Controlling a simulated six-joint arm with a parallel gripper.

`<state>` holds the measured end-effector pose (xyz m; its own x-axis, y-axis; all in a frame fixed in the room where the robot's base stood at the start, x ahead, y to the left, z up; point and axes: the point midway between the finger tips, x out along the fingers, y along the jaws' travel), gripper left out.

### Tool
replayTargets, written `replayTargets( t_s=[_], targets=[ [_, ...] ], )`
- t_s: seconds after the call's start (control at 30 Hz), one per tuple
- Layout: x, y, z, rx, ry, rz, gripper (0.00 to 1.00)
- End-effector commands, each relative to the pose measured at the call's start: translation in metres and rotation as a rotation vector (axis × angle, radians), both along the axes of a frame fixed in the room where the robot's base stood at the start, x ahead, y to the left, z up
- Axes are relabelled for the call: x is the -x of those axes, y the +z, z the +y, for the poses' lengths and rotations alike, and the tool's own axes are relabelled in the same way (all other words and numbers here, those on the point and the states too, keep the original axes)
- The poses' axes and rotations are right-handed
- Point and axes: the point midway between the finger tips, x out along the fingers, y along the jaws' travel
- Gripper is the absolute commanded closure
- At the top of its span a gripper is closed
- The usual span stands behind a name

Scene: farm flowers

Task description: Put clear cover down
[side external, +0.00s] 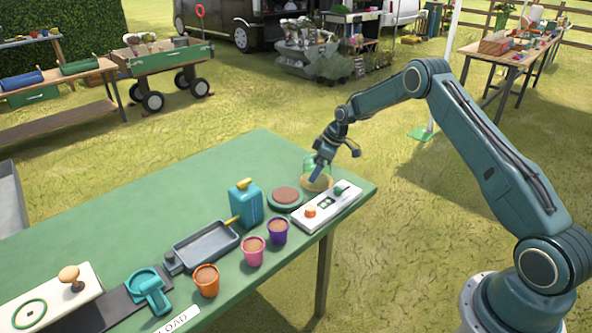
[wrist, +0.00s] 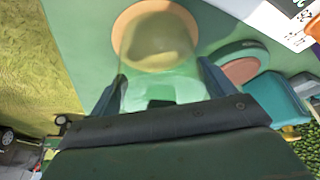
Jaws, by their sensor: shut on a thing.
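The clear cover, a see-through greenish dome, is between the two fingers of my gripper (wrist: 162,88) in the wrist view (wrist: 150,82). My gripper is shut on it. In the side view, the cover (side external: 309,164) shows as a faint green shape by my gripper (side external: 321,168), near the far right end of the green table. A round tan disc (side external: 318,184) lies below it on the table. In the wrist view the disc (wrist: 127,32) shows partly through the cover. I cannot tell whether the cover touches the disc or the table.
The green table (side external: 140,215) has a round plate with a brown top (side external: 286,196) and a white panel (side external: 330,206) close to the disc. A blue can (side external: 246,203), three pots, and a grey tray (side external: 205,245) stand farther left.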

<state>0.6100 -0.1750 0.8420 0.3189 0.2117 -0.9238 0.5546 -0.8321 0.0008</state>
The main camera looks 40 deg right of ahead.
Motion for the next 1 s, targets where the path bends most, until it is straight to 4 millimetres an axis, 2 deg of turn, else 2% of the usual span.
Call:
replayTargets(
  t_s=[0.13, 0.17, 0.23, 0.27, 0.67, 0.87, 1.0],
  targets=[
    [0.0, -0.003, 0.0, 0.0, 0.0, 0.0, 0.41],
    [0.0, -0.003, 0.0, 0.0, 0.0, 0.0, 0.16],
    [0.0, -0.003, 0.0, 0.0, 0.0, 0.0, 0.03],
    [0.0, -0.003, 0.0, 0.0, 0.0, 0.0, 0.0],
    [0.001, 0.002, 0.0, 0.0, 0.0, 0.0, 0.0],
    [0.006, 0.018, -0.004, -0.001, 0.0, -0.001, 0.0],
    [0.012, 0.037, -0.009, 0.0, -0.002, -0.002, 0.0]
  ],
)
